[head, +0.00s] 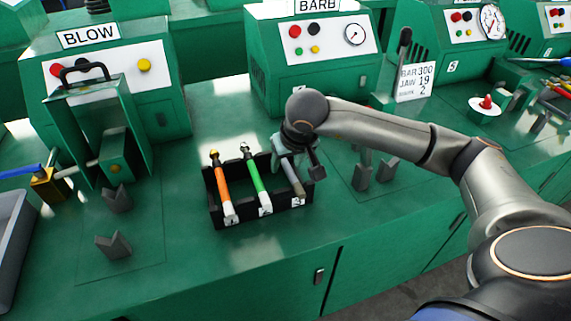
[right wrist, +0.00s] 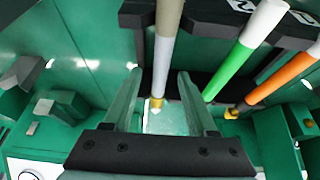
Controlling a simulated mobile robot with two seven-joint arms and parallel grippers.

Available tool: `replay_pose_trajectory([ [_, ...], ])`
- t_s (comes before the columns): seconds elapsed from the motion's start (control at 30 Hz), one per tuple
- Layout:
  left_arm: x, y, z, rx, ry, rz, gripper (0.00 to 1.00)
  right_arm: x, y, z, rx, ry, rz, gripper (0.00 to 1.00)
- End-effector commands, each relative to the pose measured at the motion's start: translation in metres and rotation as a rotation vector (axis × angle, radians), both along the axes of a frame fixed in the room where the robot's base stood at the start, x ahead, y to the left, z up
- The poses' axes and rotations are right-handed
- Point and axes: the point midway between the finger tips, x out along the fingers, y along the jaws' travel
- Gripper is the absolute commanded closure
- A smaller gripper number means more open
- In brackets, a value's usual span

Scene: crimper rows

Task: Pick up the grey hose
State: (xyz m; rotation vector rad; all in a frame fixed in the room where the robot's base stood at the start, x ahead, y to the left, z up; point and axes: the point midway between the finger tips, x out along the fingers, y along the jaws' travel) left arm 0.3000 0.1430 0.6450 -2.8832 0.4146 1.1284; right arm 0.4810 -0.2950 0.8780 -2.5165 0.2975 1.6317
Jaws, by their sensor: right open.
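The grey hose (head: 294,182) lies tilted in the right slot of a black rack (head: 240,217), by the label 3. In the right wrist view the hose (right wrist: 163,55) shows a grey-tan upper part, a white length and a brass tip. My right gripper (head: 289,158) is over the hose's far end and partly hides it. In the right wrist view my right gripper (right wrist: 158,82) is open, with one pale green finger on each side of the hose. I cannot tell whether either finger touches it. My left gripper is not in view.
An orange hose (head: 222,185) and a green hose (head: 254,178) lie in the rack to the left. The BARB machine (head: 300,75) stands behind, the BLOW machine (head: 118,85) at left. Grey V-shaped holders (head: 362,175) stand to the right. The bench front is clear.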

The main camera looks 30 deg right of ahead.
Motion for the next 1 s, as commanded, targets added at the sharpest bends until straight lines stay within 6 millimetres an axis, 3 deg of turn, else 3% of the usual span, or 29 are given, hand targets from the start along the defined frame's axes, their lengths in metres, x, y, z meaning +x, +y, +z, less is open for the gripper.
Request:
replay_pose_trajectory([
  [0.23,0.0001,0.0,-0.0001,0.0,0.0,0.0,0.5,0.0,-0.0001,0.0002,0.0,0.0,0.0,0.43],
  [0.73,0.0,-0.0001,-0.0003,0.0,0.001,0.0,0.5,0.0,-0.0002,0.0001,0.0,0.0,0.0,0.99],
  [1.0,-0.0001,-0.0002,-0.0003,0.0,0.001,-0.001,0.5,0.0,-0.0002,0.0,0.0,0.0,0.0,1.0],
])
